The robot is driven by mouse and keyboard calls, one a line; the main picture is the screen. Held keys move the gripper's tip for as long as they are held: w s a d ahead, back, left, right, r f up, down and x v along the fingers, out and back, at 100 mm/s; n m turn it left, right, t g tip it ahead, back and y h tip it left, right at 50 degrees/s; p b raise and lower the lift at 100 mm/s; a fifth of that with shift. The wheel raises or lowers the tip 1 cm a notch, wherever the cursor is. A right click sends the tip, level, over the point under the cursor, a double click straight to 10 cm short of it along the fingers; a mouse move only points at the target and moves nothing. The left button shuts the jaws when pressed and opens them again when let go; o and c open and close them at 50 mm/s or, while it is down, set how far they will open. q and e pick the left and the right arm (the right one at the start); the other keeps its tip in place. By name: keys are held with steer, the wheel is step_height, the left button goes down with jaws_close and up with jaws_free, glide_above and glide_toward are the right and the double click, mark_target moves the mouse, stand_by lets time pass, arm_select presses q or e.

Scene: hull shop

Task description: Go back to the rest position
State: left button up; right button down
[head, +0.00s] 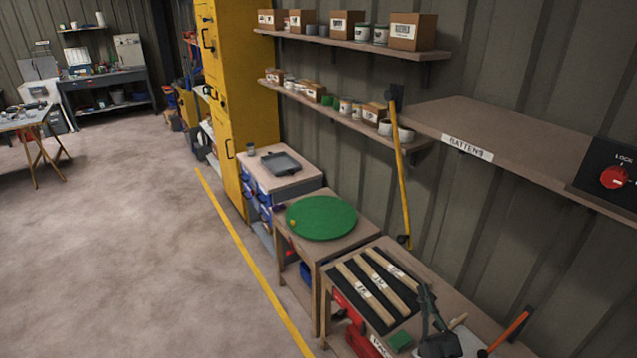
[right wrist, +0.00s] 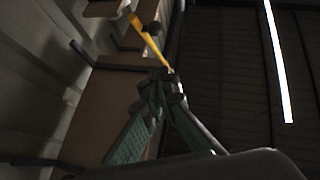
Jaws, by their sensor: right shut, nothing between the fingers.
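My right gripper (head: 426,293) shows at the lower right of the head view, over the near bench (head: 440,265). Its fingertips point up and away, to the right of the wooden battens (head: 375,282). In the right wrist view the two fingers (right wrist: 165,78) come together at their tips. The gripper is shut and holds nothing. My left gripper is in neither view.
Labelled battens lie on a black mat beside a green block (head: 400,340). The shelf marked BATTENS (head: 520,135) and a red-knob panel (head: 610,178) jut out at right. The floor (head: 130,250) at left is open.

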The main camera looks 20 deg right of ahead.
steer(key=s+a+f+m+g, duration=0.2)
steer(key=f+g, duration=0.8)
steer(key=f, duration=3.1)
steer(key=s+a+f+n+g+y, duration=0.1)
steer(key=s+a+f+g, duration=0.2)
steer(key=s+f, duration=0.55)
steer(key=s+a+f+n+g, duration=0.1)
steer(key=s+a+f+g, duration=0.3)
steer(key=f, duration=0.7)
steer(key=s+a+f+g, duration=0.1)
steer(key=s+f, duration=0.4)
steer(key=s, duration=0.6)
steer(key=s+a+f+n+g, duration=0.1)
steer(key=s+f+g, duration=0.3)
steer(key=s, duration=0.7)
steer(key=s+a+f+g, duration=0.2)
steer(key=s+f, duration=0.5)
steer(key=s, duration=0.4)
steer(key=shift+a+y, duration=0.3)
